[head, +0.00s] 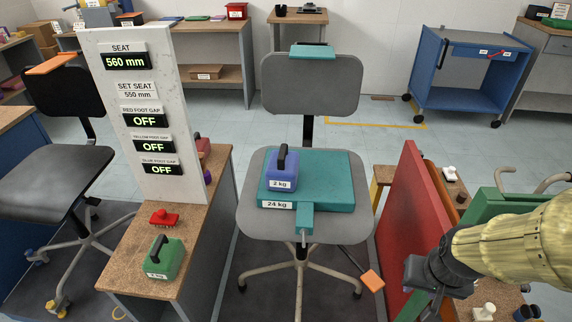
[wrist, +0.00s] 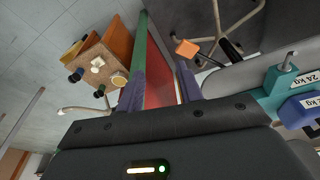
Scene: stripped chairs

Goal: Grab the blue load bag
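The blue load bag (head: 283,178) is a small blue-violet block with a black handle and a "2 kg" label. It stands upright on the teal "24 kg" pad (head: 335,185) on the grey chair seat (head: 248,205). The bag's edge (wrist: 298,112) also shows at the right of the wrist view, partly cut off, beside the teal pad. My gripper (head: 425,275) is at the lower right of the head view, well to the right of the bag and apart from it. In the wrist view its two fingers stand apart with nothing clearly held between them (wrist: 160,88).
A red panel (head: 413,220) stands upright between the chair and my gripper; a green panel (head: 500,205) is behind my arm. A blue cart (head: 460,100) stands behind.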

